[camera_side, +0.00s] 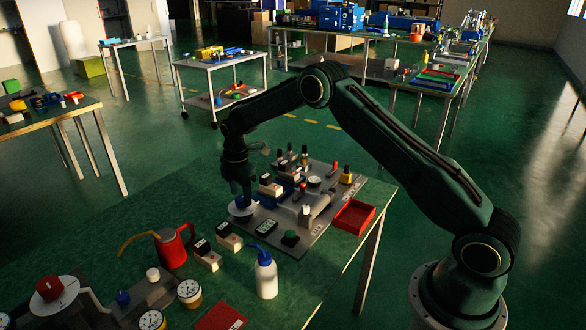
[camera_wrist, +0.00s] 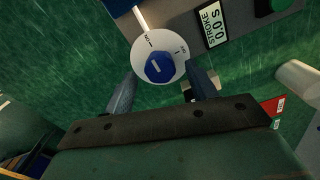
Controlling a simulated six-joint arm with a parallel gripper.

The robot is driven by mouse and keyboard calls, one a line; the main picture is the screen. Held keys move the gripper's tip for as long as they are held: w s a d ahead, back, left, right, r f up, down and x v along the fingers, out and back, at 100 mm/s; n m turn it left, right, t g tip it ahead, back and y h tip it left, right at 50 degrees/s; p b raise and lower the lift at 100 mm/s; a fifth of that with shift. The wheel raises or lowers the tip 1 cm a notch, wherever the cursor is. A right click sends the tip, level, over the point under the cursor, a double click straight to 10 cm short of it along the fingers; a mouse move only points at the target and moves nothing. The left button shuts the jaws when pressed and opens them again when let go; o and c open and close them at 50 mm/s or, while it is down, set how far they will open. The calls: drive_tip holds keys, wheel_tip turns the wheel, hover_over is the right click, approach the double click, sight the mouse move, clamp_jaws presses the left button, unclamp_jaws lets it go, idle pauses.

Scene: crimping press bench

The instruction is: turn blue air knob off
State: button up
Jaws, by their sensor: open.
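The blue air knob (camera_wrist: 159,67) sits on a round white dial (camera_wrist: 143,47) with small dark markings, at the edge of a grey panel. A pale pointer line shows on top of the knob. My gripper (camera_wrist: 160,90) is open, with one finger on each side of the dial's near part and the knob between and just beyond the tips. I cannot tell whether the fingers touch it. In the side view my gripper (camera_side: 241,196) points down over the dial (camera_side: 241,208), and the knob is mostly hidden by it.
The grey panel (camera_side: 262,212) carries a small display (camera_wrist: 212,29), a green button (camera_side: 290,238) and several switches. A red tray (camera_side: 353,216) lies at the right. A red can (camera_side: 172,246) and a white bottle (camera_side: 266,275) stand in front. Bare green bench lies left of the dial.

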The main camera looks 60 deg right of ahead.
drive_tip(key=shift+f, duration=0.6)
drive_tip(key=shift+c, duration=0.5)
drive_tip(key=c, duration=0.9)
